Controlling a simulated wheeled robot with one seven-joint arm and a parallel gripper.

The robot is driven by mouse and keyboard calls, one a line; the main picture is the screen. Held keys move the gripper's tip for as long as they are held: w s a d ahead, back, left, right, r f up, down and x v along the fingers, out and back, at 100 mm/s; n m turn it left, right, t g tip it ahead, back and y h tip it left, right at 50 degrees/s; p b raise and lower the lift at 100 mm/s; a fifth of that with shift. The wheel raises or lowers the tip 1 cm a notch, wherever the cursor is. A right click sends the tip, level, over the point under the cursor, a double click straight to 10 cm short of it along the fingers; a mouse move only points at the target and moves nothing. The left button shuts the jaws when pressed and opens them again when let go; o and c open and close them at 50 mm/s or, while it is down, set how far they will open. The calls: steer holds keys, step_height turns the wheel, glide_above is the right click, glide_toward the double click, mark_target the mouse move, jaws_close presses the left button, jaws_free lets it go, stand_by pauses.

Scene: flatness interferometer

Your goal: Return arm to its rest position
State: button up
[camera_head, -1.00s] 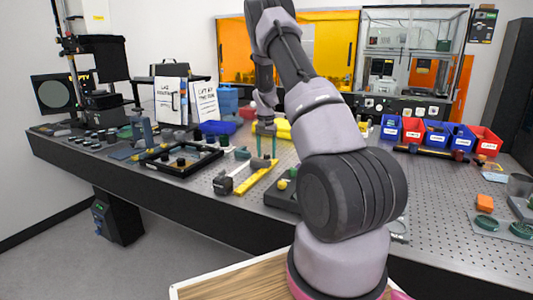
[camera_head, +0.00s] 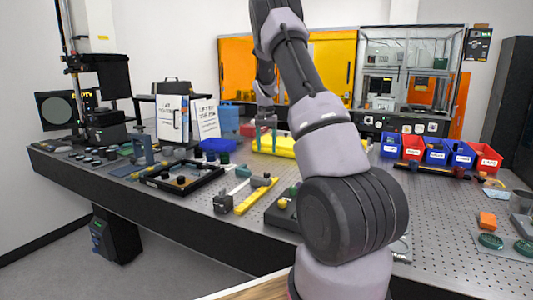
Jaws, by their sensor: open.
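My arm rises from the lower right of the head view, bends near the top and hangs down to my gripper (camera_head: 265,137). My gripper is open, with its two green-tipped fingers pointing down and apart. It hangs above the optical table (camera_head: 440,212), in front of the yellow object (camera_head: 283,146) at the back. I see nothing between the fingers.
A yellow rail (camera_head: 256,196) and a black frame (camera_head: 180,181) lie on the table below and left of my gripper. Red and blue bins (camera_head: 437,152) stand at the right. White signs (camera_head: 205,119) stand at the back left. A glass cabinet (camera_head: 408,70) stands behind.

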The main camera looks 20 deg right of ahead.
stand_by(0.4)
steer(key=s+a+r+n+t+y, duration=0.1)
steer(key=s+a+r+t, duration=0.1)
steer(key=s+a+r, duration=0.6)
steer(key=s+a+r+t+y, duration=0.1)
steer(key=s+a+r+t, duration=0.1)
steer(key=s+r, duration=0.7)
steer(key=s+a+r+n+t, duration=0.1)
steer(key=s+a, duration=0.3)
steer(key=s, duration=0.6)
steer(key=s+a+r+n+t, duration=0.2)
steer(key=s+a+r, duration=0.2)
steer(key=s, duration=0.6)
steer(key=shift+a+r, duration=0.15)
